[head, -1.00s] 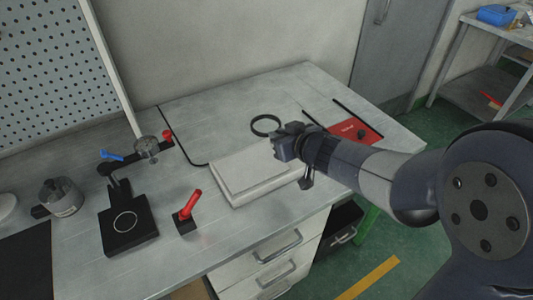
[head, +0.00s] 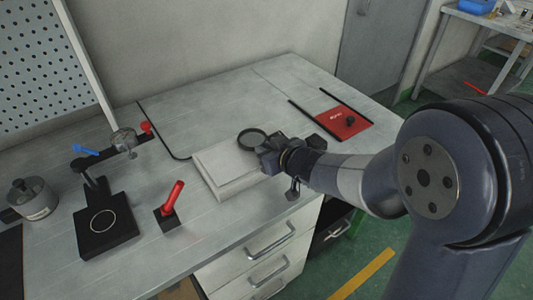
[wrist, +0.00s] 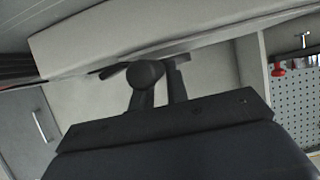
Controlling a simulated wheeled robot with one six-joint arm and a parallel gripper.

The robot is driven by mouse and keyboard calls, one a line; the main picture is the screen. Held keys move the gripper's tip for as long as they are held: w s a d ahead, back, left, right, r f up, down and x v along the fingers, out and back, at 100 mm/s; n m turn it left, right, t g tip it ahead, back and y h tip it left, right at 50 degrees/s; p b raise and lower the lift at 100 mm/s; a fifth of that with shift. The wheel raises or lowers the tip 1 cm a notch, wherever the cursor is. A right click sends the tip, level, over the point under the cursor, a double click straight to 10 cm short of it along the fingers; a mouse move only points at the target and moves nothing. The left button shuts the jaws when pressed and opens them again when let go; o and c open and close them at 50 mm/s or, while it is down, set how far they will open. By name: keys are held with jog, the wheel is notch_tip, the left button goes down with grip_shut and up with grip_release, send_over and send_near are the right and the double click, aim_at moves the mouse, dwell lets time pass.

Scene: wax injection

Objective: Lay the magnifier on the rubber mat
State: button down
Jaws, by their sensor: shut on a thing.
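The magnifier (head: 240,134) shows in the head view as a black ring beyond the tip of my gripper (head: 268,148). My gripper is shut on its handle, which the jaws mostly hide. The ring appears above the far edge of a pale slab, apart from the bench as far as I can tell. In the wrist view, my gripper (wrist: 157,85) shows its dark fingers with a dark rounded part at their tips. A plain black sheet (head: 10,262), which looks like the rubber mat, lies at the far left edge of the head view, partly cut off.
The pale slab (head: 214,180) lies mid-bench. A red-handled lever (head: 172,200), a black stand (head: 105,228) with a gauge and a metal pot (head: 33,198) stand to its left. The bench's back middle is clear.

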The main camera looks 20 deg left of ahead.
jog(key=shift+f, duration=0.2)
jog(key=shift+f, duration=0.15)
jog(key=c, duration=1.4)
grip_release()
jog(key=shift+b, duration=0.3)
